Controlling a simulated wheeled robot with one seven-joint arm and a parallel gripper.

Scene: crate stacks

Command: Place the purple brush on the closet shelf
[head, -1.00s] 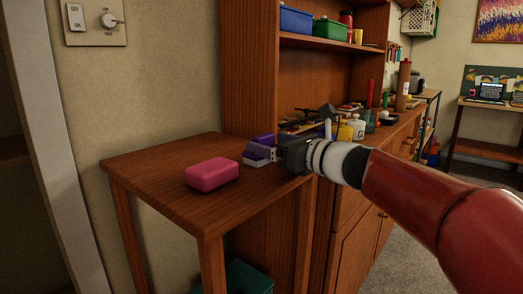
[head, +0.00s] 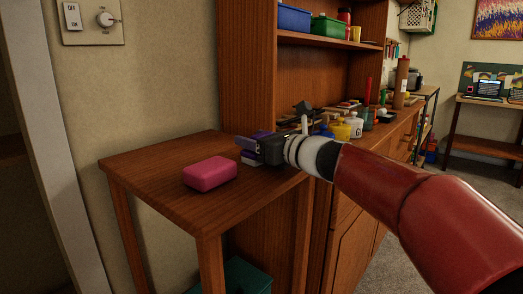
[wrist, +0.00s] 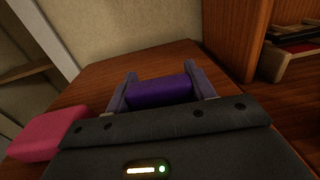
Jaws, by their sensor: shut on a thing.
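My gripper (wrist: 160,91) is shut on the purple brush (wrist: 158,92), which lies between its two fingers in the wrist view. In the head view my gripper (head: 246,149) is over the rear part of a small wooden table, and the purple brush (head: 258,136) shows only in part behind the fingers. I cannot tell whether the brush touches the tabletop. A wooden closet with shelves stands behind the table, and its upper shelf (head: 310,39) holds bins.
A pink block (head: 209,172) lies on the small table (head: 150,165), left of my gripper. Blue (head: 294,18) and green (head: 327,25) bins stand on the upper shelf. Bottles, including a yellow one (head: 342,132), crowd the counter. A teal bin (head: 245,277) is below the table.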

